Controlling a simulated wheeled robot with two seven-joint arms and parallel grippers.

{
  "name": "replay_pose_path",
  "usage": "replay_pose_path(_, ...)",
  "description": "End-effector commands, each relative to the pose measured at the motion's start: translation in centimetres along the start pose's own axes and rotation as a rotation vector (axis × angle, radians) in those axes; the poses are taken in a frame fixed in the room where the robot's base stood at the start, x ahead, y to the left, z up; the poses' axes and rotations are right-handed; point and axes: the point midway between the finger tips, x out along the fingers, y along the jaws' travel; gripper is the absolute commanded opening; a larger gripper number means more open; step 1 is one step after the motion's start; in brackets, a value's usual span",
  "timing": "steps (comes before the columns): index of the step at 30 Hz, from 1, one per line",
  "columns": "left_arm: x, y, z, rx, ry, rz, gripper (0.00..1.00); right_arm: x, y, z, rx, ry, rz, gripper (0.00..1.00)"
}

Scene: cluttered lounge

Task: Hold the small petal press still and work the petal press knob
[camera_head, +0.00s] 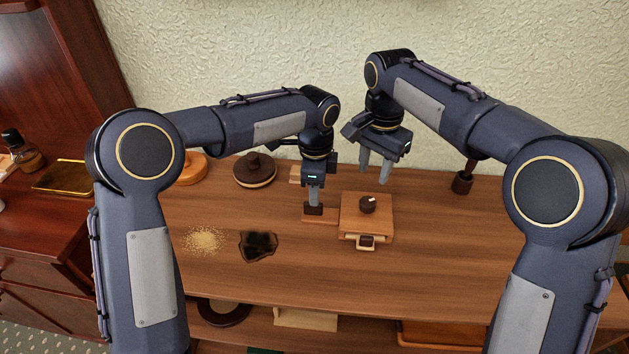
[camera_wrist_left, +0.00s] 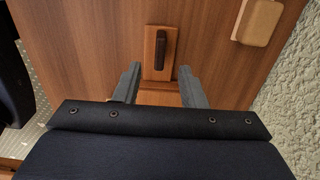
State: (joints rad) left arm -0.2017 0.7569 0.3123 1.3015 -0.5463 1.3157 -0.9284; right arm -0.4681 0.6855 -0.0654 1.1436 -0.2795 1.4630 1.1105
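The small petal press (camera_head: 350,226) is a square orange-brown wooden block on the table. A dark round petal press knob (camera_head: 367,205) with a pale mark sits on top, and a small pale handle is at its front. A low wooden piece with an upright dark grip (camera_head: 313,210) adjoins its left side; it also shows in the left wrist view (camera_wrist_left: 160,50). My left gripper (camera_head: 315,203) is pointed down over this dark grip, its fingers open on either side in the left wrist view (camera_wrist_left: 160,75). My right gripper (camera_head: 373,175) is open and empty, above and behind the knob.
A dark round lidded object (camera_head: 254,170) and an orange ring-shaped object (camera_head: 190,168) stand at the back left. A yellow granular pile (camera_head: 205,240) and a dark patch (camera_head: 259,245) lie at the front left. A dark cup-like object (camera_head: 462,184) stands at the right.

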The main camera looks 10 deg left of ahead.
Motion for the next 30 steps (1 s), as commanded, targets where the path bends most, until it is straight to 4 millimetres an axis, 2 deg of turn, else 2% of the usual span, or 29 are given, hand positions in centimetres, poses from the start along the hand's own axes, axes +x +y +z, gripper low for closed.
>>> replay_pose_path(6, 3.6, 0.1, 0.1, -0.002, -0.002, 0.004, 0.37, 0.0, 0.0, 0.0, 0.0, 0.0, 0.0, 0.36)
replay_pose_path(10, 5.0, 0.1, 0.1, -0.002, -0.001, 0.002, 0.37, 0.0, 0.0, 0.0, 0.0, 0.0, 0.0, 0.36)
replay_pose_path(15, 5.9, 0.1, 0.1, -0.002, -0.001, 0.001, 0.37, 0.0, 0.0, 0.0, 0.0, 0.0, 0.0, 0.36)
replay_pose_path(22, 6.0, 0.0, 0.1, -0.003, 0.0, 0.0, 0.37, 0.0, 0.0, 0.0, 0.0, 0.0, 0.0, 0.36)
replay_pose_path(23, 6.0, 0.0, 0.1, -0.003, 0.0, 0.0, 0.36, 0.0, 0.0, 0.0, 0.0, 0.0, 0.0, 0.36)
replay_pose_path(30, 5.9, 0.0, 0.1, -0.003, 0.0, 0.0, 0.05, 0.0, 0.0, 0.0, 0.0, 0.0, 0.0, 0.36)
